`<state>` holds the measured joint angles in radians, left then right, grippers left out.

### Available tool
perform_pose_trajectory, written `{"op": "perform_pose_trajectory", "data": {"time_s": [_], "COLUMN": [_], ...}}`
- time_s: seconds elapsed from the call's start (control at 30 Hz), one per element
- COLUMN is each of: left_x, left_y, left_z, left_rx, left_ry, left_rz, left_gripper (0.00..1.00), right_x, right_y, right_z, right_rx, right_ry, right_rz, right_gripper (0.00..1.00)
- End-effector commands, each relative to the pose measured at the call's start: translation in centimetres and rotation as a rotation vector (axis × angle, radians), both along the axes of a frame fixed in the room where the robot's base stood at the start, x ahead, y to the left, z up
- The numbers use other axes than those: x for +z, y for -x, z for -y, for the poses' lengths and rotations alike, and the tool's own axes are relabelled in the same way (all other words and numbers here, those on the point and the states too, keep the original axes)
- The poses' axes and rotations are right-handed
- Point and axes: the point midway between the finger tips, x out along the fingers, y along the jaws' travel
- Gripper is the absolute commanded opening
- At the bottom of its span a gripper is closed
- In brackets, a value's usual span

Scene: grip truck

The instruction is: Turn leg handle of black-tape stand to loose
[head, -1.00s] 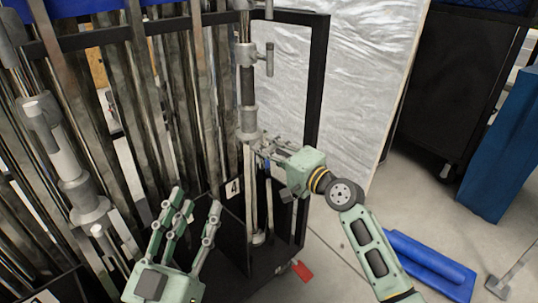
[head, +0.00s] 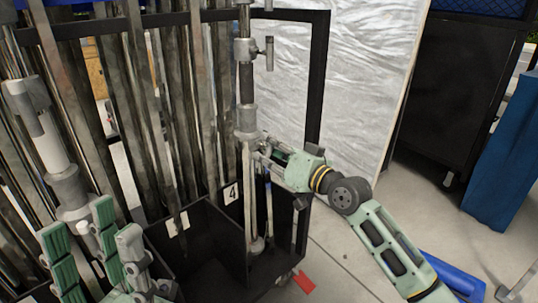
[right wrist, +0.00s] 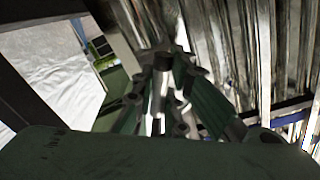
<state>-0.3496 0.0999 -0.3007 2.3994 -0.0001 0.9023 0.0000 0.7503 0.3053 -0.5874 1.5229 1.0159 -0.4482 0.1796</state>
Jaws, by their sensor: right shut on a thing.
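The black-tape stand (head: 247,85) stands upright in the compartment labelled 4 of the black cart. Its pole has a dark band above a grey collar (head: 246,119). My right gripper (head: 266,153) comes in from the right and is shut at the leg handle, just below that collar. Its fingers mostly hide the handle.
The black cart's frame (head: 318,85) rises just behind the stand. Another grey stand (head: 52,150) and many metal poles (head: 160,120) fill the left. A silver-covered panel (head: 370,80) stands behind. A red tag (head: 303,282) hangs low on the cart. Floor (head: 350,260) shows at the right.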

Motion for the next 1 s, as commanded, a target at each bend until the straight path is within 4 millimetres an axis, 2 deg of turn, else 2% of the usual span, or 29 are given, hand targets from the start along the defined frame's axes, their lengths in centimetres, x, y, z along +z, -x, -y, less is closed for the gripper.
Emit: {"op": "perform_pose_trajectory", "data": {"time_s": [0.43, 1.0], "left_x": [-1.22, -1.39], "left_y": [-0.03, -0.05], "left_z": [0.02, 0.02], "left_rx": [0.0, 0.0], "left_ry": [-0.001, -0.001], "left_rz": [-0.002, -0.003], "left_gripper": [0.4, 0.4], "right_x": [-0.26, -0.19], "right_y": [-0.07, -0.09], "right_z": [0.08, 0.11], "right_rx": [0.001, -0.001], "right_ry": [0.217, 0.268], "right_rz": [0.196, 0.244], "right_gripper": [0.0, 0.0]}}
